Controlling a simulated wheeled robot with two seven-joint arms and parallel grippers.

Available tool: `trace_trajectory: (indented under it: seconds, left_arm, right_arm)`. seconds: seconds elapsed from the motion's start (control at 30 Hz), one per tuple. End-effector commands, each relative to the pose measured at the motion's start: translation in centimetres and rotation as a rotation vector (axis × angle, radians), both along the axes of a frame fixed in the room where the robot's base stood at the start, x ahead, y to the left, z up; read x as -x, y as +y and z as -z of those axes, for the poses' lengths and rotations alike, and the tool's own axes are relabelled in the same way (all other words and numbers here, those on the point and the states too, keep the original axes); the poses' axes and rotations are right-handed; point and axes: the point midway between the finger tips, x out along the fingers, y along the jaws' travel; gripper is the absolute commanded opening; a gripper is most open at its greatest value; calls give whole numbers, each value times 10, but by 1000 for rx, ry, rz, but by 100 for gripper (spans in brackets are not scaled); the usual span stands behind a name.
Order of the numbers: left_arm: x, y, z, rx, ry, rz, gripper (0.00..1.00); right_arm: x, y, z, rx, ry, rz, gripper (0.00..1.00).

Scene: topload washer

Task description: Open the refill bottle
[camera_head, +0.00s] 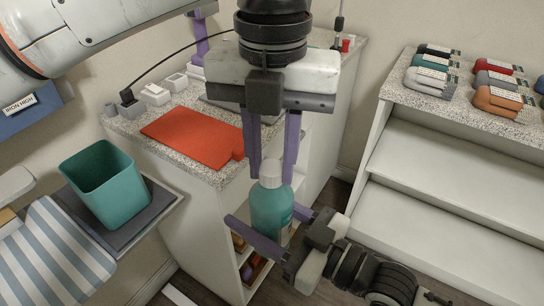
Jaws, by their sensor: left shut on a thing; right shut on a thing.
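The refill bottle (271,208) is teal with a white cap (271,173) and a label on its right side. It is upright in the middle of the head view, held in front of the counter. My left gripper (271,172) comes down from above, with its purple fingers on both sides of the cap, shut on it. My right gripper (268,232) comes in from the lower right, with its purple fingers around the bottle's body, shut on it. The bottle's lower part is partly hidden by the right gripper's fingers.
A speckled counter (205,168) with a red board (195,132) stands behind the bottle. A teal bin (107,187) is on a tray at left, near a striped cloth (50,255).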

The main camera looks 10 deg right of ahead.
Motion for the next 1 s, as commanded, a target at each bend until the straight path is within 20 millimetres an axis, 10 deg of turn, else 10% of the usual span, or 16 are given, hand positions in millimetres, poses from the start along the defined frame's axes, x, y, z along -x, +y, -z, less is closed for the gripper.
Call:
trace_trajectory:
  seconds: [1.0]
  left_arm:
    - [-1,0,-3,19,4,-2230,0]
  right_arm:
    - [1,2,1,6,-2,-4,0]
